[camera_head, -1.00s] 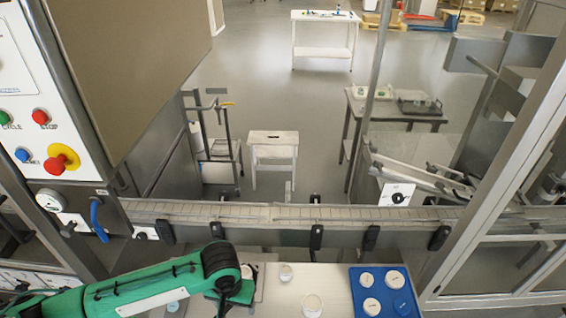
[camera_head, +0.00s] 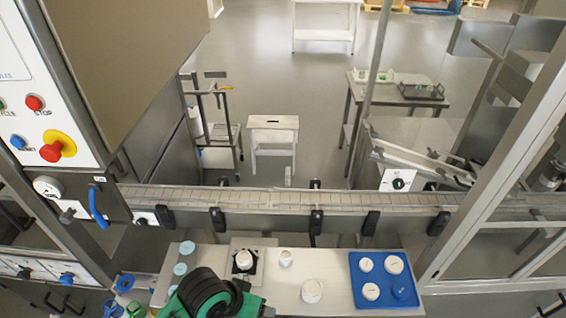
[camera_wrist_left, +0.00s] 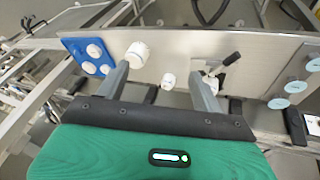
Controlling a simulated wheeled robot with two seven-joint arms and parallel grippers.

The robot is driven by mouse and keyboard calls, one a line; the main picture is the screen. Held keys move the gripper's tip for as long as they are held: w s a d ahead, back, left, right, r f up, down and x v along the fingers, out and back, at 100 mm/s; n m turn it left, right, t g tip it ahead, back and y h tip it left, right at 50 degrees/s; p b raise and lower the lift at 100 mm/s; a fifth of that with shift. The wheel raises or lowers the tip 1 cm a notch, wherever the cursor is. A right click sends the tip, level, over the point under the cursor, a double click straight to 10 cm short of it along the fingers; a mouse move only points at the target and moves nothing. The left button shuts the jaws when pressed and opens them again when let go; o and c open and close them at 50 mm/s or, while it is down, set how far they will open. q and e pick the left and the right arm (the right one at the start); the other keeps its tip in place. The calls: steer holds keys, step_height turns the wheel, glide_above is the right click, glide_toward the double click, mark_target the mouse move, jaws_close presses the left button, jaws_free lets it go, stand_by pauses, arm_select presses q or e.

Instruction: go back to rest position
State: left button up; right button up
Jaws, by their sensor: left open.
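My left gripper (camera_wrist_left: 162,80) is open and empty in the left wrist view, its two fingers spread above the steel worktop (camera_head: 328,265). In the head view only my dark wrist and green arm show at the bottom, and the fingertips are hidden. A white jar (camera_head: 312,291) and a smaller white jar (camera_head: 286,257) stand on the worktop, apart from each other. Another white jar (camera_head: 244,260) sits in a dark holder to their left. The blue tray (camera_head: 358,300) at the right holds several round pieces, mostly white. My right gripper is not in view.
Teal round lids (camera_head: 181,269) lie at the worktop's left. A conveyor (camera_head: 270,199) with black clamps runs behind it. A machine panel (camera_head: 40,110) stands at the left, and a slanted metal frame (camera_head: 495,150) at the right. The worktop between jar and tray is clear.

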arm_select(q)
steer(key=s+a+f+n+y, duration=0.1)
steer(key=s+a+y, duration=0.1)
steer(key=s+a, duration=0.45)
steer(key=s+a+f+n+y, duration=0.1)
steer(key=s+a+y, duration=0.15)
steer(key=a, duration=0.75)
step_height(320, 180, down, 36)
steer(key=s+f+b, duration=0.1)
steer(key=b, duration=0.5)
steer(key=s+a+f+g+b, duration=0.1)
steer(key=s+f+b, duration=0.1)
steer(key=s+f, duration=0.7)
steer(key=s+a+f+b, duration=0.1)
steer(key=s+f+b, duration=0.1)
steer(key=s+f, duration=0.8)
step_height(320, 180, down, 5)
steer(key=shift+a+r+m+g, duration=0.1)
steer(key=shift+a+m+g, duration=0.2)
steer(key=shift+a+g, duration=0.1)
